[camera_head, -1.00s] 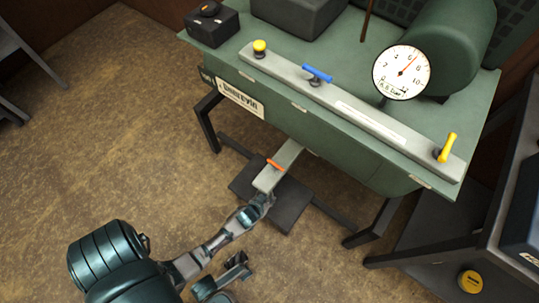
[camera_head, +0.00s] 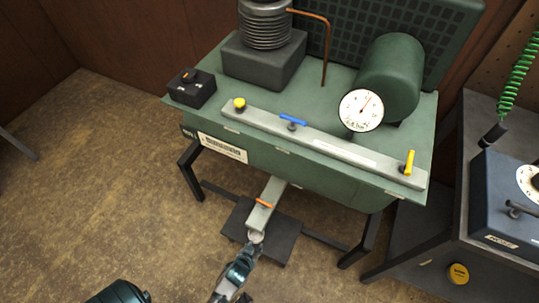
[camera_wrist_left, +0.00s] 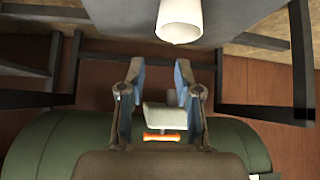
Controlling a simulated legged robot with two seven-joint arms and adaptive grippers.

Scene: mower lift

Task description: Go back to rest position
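My left gripper (camera_head: 244,278) enters at the bottom of the head view, partly cut off by the frame edge. One finger is near the outer end of the grey pedal bar (camera_head: 265,205), which has an orange band and extends from under the green machine (camera_head: 310,165). In the left wrist view my left gripper (camera_wrist_left: 159,85) has its two fingers apart with nothing held between them. Beyond them are a pale block (camera_wrist_left: 165,115) and an orange band (camera_wrist_left: 162,137). Contact with the bar cannot be told. My right gripper is in neither view.
The machine's front rail carries yellow, blue and yellow controls, with a round gauge (camera_head: 361,110) behind it. A dark plate (camera_head: 283,240) lies under the bar. A dark bench with a blue box (camera_head: 505,205) stands at the right. Open floor (camera_head: 100,190) lies at the left.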

